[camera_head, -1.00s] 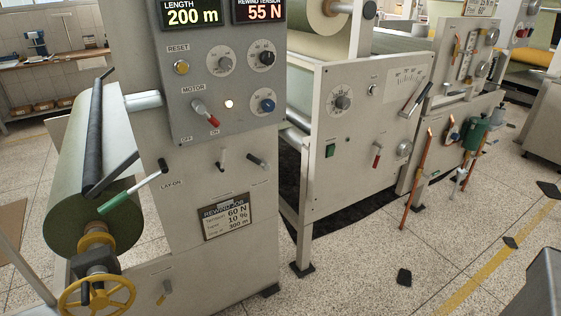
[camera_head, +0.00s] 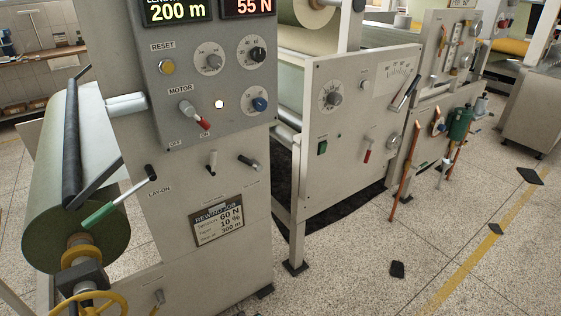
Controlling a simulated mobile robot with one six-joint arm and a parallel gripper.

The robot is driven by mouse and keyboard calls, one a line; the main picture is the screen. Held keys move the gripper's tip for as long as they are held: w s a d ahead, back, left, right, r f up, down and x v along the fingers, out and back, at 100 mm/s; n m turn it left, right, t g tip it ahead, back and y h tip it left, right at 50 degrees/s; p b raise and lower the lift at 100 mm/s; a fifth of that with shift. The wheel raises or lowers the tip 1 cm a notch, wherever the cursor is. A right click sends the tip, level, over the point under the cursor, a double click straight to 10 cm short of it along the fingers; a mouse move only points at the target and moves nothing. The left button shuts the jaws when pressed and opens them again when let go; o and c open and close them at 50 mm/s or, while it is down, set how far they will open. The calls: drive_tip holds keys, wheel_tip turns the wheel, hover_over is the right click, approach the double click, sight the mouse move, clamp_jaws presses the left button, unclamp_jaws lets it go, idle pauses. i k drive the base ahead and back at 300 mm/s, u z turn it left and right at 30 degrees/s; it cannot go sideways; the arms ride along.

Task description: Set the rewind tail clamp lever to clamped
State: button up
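No lever label that I can read says tail clamp. A small lever (camera_head: 158,300) sits low on the same cabinet. Their labels are too small to read, so I cannot tell which is the tail clamp lever. My gripper is not in view.
A large green roll (camera_head: 60,190) with a dark bar and a yellow handwheel (camera_head: 88,303) stands at the left. A control box (camera_head: 205,90) with a red-tipped motor switch is above the levers. Speckled floor (camera_head: 340,270) is open at the front right.

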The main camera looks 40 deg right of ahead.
sight(255, 164)
drive_tip(key=z, duration=0.7)
drive_tip(key=k, duration=0.95)
drive_tip(key=u, duration=0.05)
drive_tip(key=i, duration=0.9)
